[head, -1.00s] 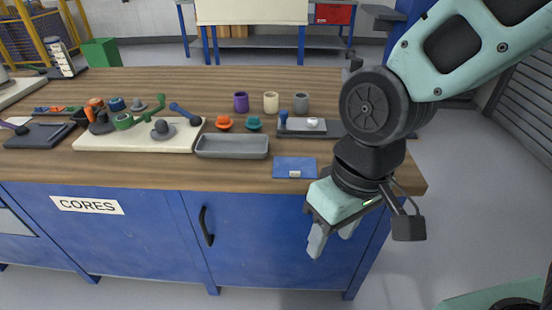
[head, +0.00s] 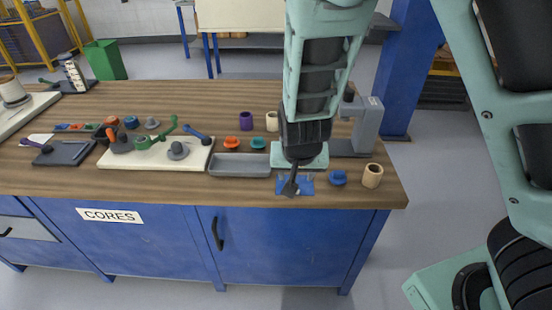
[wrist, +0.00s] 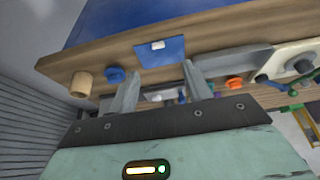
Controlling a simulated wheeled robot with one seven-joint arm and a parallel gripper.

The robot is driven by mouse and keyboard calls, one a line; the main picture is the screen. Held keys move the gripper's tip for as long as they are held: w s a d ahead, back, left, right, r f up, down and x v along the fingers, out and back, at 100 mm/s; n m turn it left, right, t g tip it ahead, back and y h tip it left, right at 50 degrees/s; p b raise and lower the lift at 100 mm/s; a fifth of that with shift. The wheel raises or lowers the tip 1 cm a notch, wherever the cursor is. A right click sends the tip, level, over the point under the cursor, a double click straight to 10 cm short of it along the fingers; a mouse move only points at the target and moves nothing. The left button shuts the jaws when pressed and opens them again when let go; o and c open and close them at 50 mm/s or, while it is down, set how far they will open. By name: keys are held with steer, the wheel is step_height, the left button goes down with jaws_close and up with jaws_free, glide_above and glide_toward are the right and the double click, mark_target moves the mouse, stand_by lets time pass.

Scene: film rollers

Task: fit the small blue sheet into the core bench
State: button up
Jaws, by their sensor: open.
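The small blue sheet (head: 307,181) lies flat on the wooden top of the core bench (head: 215,98), close to its front edge. My wrist hides part of it in the head view. In the wrist view the whole sheet (wrist: 160,52) shows, with a small white tab on it. My gripper (wrist: 161,70) is open, its two grey fingers spread with nothing held between them. In that view the sheet appears just past the fingertips, apart from them.
A blue knob-like part (head: 338,178) and a beige cylinder (head: 372,176) stand right of the sheet. A grey tray (head: 239,166) is to its left, with orange (head: 231,142) and teal (head: 258,143) parts behind. A grey stand (head: 367,125) rises at the back right.

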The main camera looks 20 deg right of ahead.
steer(key=b, duration=0.2)
glide_toward(295, 198)
steer(key=w+f, duration=0.1)
steer(key=w, duration=0.1)
steer(key=shift+d+b+x, duration=0.15)
steer(key=shift+b+x, duration=0.3)
steer(key=shift+x, duration=0.9)
steer(key=shift+d+b+x, duration=0.15)
steer(key=shift+b+x, duration=0.25)
steer(key=shift+x, duration=0.95)
steer(key=shift+r, duration=0.1)
steer(key=shift+s, duration=0.1)
jaws_close()
